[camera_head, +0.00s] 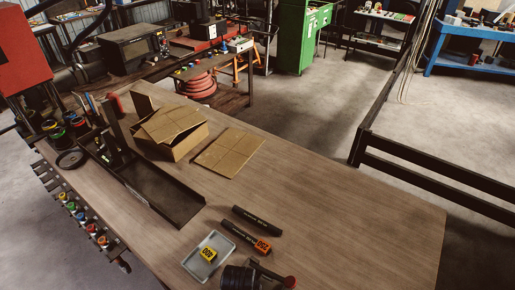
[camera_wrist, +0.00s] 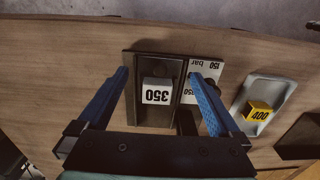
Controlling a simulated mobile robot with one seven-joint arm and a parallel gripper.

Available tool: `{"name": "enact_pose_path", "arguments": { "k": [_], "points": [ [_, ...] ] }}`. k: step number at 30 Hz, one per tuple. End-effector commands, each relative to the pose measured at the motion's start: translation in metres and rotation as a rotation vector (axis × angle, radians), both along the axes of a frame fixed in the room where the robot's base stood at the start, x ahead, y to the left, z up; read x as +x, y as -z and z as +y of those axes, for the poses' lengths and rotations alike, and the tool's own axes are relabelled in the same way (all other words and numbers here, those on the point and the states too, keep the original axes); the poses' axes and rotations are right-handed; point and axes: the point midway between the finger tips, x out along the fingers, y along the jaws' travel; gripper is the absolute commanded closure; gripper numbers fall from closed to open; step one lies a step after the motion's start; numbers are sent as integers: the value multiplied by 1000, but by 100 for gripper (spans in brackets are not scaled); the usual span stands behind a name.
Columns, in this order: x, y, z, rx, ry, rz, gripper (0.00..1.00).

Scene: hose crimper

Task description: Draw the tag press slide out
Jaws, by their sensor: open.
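The tag press (camera_wrist: 132,92) lies below my gripper in the wrist view, with a dark plate bearing a white block marked 350 (camera_wrist: 157,91). I cannot tell which part is the slide. My gripper (camera_wrist: 158,73) is open, its two blue fingers spread on either side of the white block. I cannot tell whether either finger touches the press. In the head view a red knob (camera_head: 290,282) and dark parts show at the bottom edge, mostly cut off.
A grey tray (camera_head: 190,264) with a yellow 400 block (camera_head: 208,254) stands beside the press. A black trough (camera_head: 160,190) and an open cardboard box (camera_head: 180,146) stand farther back. The table's right side is clear.

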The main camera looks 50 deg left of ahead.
Motion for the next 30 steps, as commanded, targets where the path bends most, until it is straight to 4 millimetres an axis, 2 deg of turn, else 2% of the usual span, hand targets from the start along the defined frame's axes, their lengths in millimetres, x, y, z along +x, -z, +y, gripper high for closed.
{"name": "enact_pose_path", "arguments": {
  "k": [1, 9, 30],
  "points": [
    [0, -7, 0, 0, 0, 0, 0],
    [0, -26, 0, 0, 0, 0, 0],
    [0, -66, 0, 0, 0, 0, 0]
  ]
}}
